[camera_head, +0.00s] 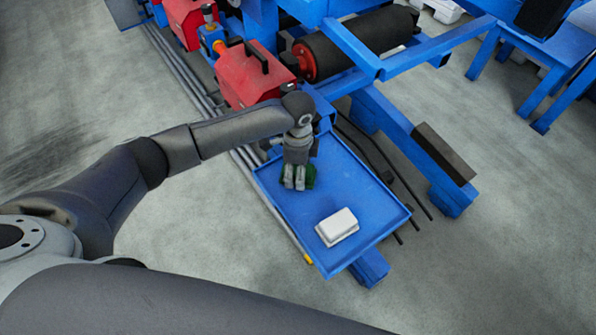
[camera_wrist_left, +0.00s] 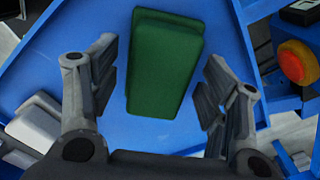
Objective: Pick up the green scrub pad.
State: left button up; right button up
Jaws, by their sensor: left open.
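The green scrub pad (camera_wrist_left: 162,62) lies on the blue tray (camera_wrist_left: 130,140). In the left wrist view it shows between and beyond the spread fingers of my left gripper (camera_wrist_left: 160,95), with gaps on both sides. In the head view the pad (camera_head: 310,175) is mostly hidden by my left gripper (camera_head: 294,186), which points down over it near the tray's far left part. My left gripper is open and holds nothing. The blue tray also shows in the head view (camera_head: 355,185). My right gripper is not visible.
A white block-like item (camera_head: 337,226) sits on the tray near its front; it also shows in the left wrist view (camera_wrist_left: 38,125). A red box (camera_head: 252,75) and a black roller (camera_head: 355,43) stand beyond the tray. The tray has a low raised rim.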

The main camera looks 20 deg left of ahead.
pick_arm(q)
jog(key=shift+c, duration=0.2)
jog(key=c, duration=1.2)
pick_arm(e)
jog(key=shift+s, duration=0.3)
pick_arm(q)
jog(key=shift+r, duration=0.15)
jog(key=shift+r, duration=0.5)
jog(key=s+d+r+b, duration=0.1)
jog(key=s+d+r, duration=0.1)
jog(key=s+r, duration=0.45)
jog(key=s+d+r+b, duration=0.1)
jog(key=s+d+r, duration=0.2)
jog(key=s+r, duration=0.3)
jog(key=a+r+n, duration=0.1)
jog(key=a+n, duration=0.2)
jog(key=n, duration=0.2)
jog(key=s+a+r+n, duration=0.1)
jog(key=a+r+n, duration=0.1)
jog(key=n, duration=0.4)
jog(key=a+r+n, duration=0.1)
jog(key=a+n, duration=0.3)
jog(key=n, duration=0.1)
jog(key=shift+s+r+n, duration=0.15)
jog(key=shift+s+n, duration=0.1)
jog(key=shift+n, duration=0.05)
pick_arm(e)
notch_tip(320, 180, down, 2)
